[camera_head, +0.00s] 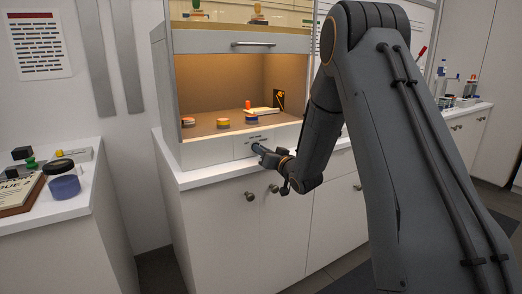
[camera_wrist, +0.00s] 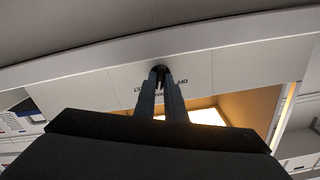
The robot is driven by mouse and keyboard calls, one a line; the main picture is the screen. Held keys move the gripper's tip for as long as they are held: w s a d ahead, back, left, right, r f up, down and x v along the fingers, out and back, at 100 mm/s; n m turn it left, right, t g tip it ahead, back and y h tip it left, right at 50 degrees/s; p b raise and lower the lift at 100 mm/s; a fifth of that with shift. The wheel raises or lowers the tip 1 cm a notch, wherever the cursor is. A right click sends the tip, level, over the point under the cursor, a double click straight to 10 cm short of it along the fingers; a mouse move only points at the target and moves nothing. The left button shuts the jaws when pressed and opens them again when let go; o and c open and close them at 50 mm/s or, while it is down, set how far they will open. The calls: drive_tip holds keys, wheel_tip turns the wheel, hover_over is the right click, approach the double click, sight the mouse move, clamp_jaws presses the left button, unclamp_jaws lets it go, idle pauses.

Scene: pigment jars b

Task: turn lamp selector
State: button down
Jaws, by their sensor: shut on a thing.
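The lamp selector (camera_wrist: 160,72) is a small dark knob on the pale front panel of the lit cabinet, with small lettering beside it. Most of it is hidden between my fingers in the wrist view. My gripper (camera_wrist: 161,80) is shut on the knob, its two dark fingers close together. In the head view my gripper (camera_head: 259,150) reaches the panel below the cabinet opening, and the knob itself is too small and covered to make out.
The lit cabinet (camera_head: 205,153) holds several jars, including a yellow-banded one (camera_head: 222,123), and a pale tray (camera_head: 262,111). A counter at left bears a blue jar (camera_head: 64,183). Bottles (camera_head: 470,88) stand on the right counter. Cupboard doors (camera_head: 225,235) lie below my gripper.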

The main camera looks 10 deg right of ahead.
idle(0.4)
drive_tip(key=c, duration=1.8)
unclamp_jaws()
drive_tip(key=v, duration=0.7)
drive_tip(key=shift+s+d+b, duration=0.1)
drive_tip(key=shift+s+b, duration=0.25)
